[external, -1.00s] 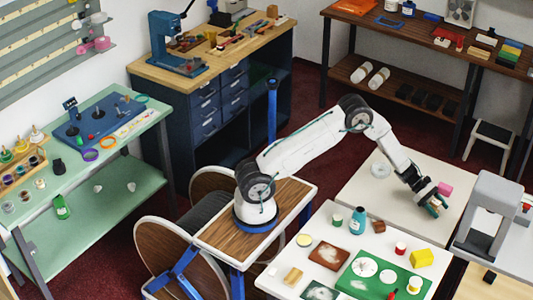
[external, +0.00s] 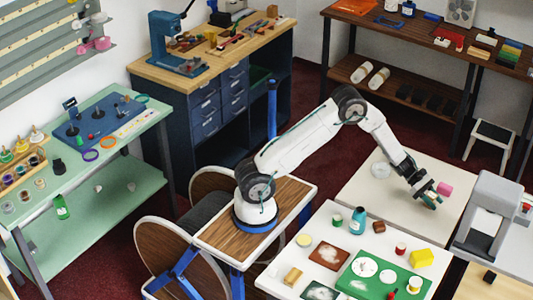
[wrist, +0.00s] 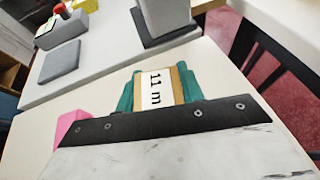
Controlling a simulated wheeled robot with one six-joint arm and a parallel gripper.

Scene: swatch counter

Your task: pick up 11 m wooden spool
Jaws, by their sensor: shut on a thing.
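The 11 m wooden spool (wrist: 155,88) shows in the wrist view with a white label reading "11 m" and tan wooden edges. My gripper (wrist: 158,84) is shut on it, with a teal finger on each side. In the external view my gripper (external: 428,197) is over the cream table at the right, beside a pink block (external: 444,188). The spool is too small and covered there to make out clearly.
The pink block also shows at the left in the wrist view (wrist: 72,123). A grey stand (external: 487,215) is to the right.

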